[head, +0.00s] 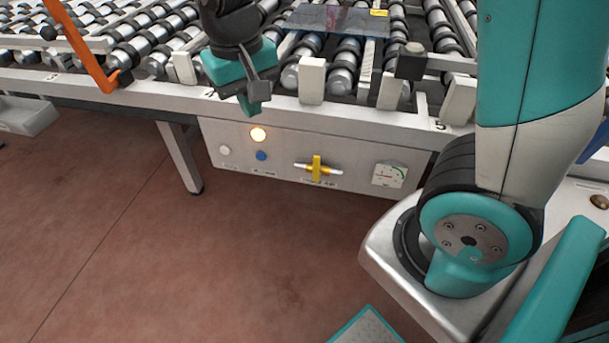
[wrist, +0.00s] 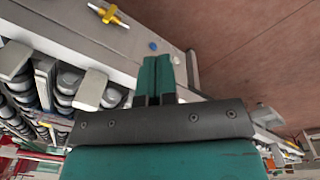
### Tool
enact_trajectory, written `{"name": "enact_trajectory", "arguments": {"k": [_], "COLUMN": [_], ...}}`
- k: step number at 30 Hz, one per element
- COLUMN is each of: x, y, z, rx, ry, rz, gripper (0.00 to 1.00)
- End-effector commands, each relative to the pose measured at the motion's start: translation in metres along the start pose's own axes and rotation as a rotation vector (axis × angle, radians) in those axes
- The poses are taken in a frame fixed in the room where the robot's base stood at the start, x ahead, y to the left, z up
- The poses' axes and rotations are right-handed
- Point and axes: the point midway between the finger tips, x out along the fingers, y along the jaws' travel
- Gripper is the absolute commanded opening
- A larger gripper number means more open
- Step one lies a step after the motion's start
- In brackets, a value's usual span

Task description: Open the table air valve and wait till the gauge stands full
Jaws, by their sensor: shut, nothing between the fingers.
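The table air valve (head: 317,168) is on the front panel under the roller table. Its yellow handle stands upright, across the short horizontal pipe. The valve also shows at the top left of the wrist view (wrist: 108,14). The gauge (head: 388,175) is a square white dial right of the valve, with a green arc on its right side; its needle is too small to read surely. My gripper (head: 252,106) is shut and empty, in front of the table edge, above and left of the valve and apart from it. Its fingertips show together in the wrist view (wrist: 158,62).
A dark glass sheet (head: 335,20) lies on the rollers above. An orange bar (head: 82,48) stands at the left. The floor before the panel is clear.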

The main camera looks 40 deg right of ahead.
Motion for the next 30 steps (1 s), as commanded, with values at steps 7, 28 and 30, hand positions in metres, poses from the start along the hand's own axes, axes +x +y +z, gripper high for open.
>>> {"name": "enact_trajectory", "arguments": {"k": [7, 28, 30], "x": [0.154, 0.205, 0.211], "y": [0.035, 0.055, 0.059], "z": [-0.086, -0.107, -0.106], "rx": [0.586, 0.883, 0.882], "ry": [0.055, 0.143, 0.143], "rz": [0.393, 0.588, 0.589], "gripper": [0.00, 0.00, 0.00]}}
